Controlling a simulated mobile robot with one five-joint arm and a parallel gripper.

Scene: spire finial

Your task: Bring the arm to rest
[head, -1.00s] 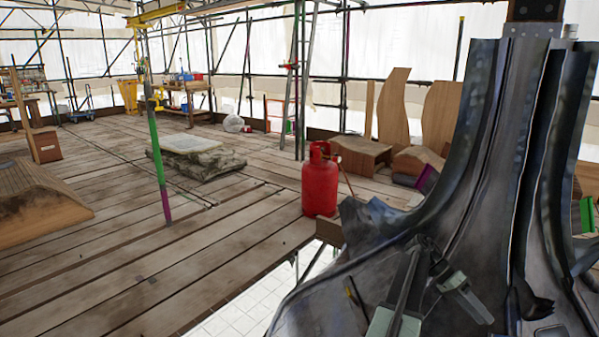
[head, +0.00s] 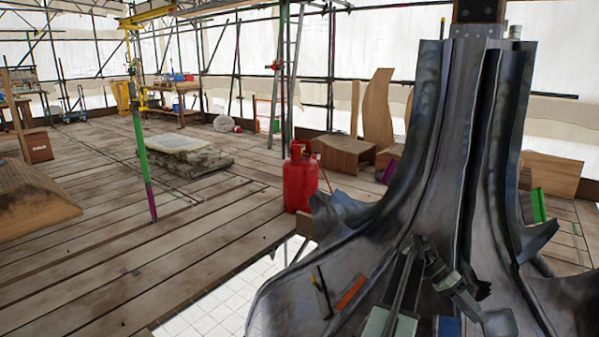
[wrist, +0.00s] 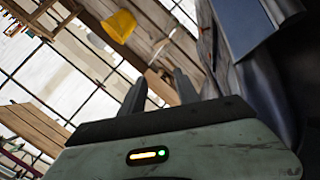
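My gripper shows in the wrist view with its two dark fingers (wrist: 159,78) apart. I see nothing held between them. In the head view my arm (head: 410,285) is bent at the bottom, in front of the grey metal-clad spire base (head: 420,215). Its pale green links rise to a bend and come down to the right. A dark blue-grey surface (wrist: 270,60) fills the right side of the wrist view, close to the gripper.
A red gas bottle (head: 300,180) stands left of the spire by an opening in the planks. An orange-red piece (head: 351,291) lies on the spire's lower left. A yellow object (wrist: 119,25) shows in the wrist view. The plank floor (head: 190,235) at left is largely clear.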

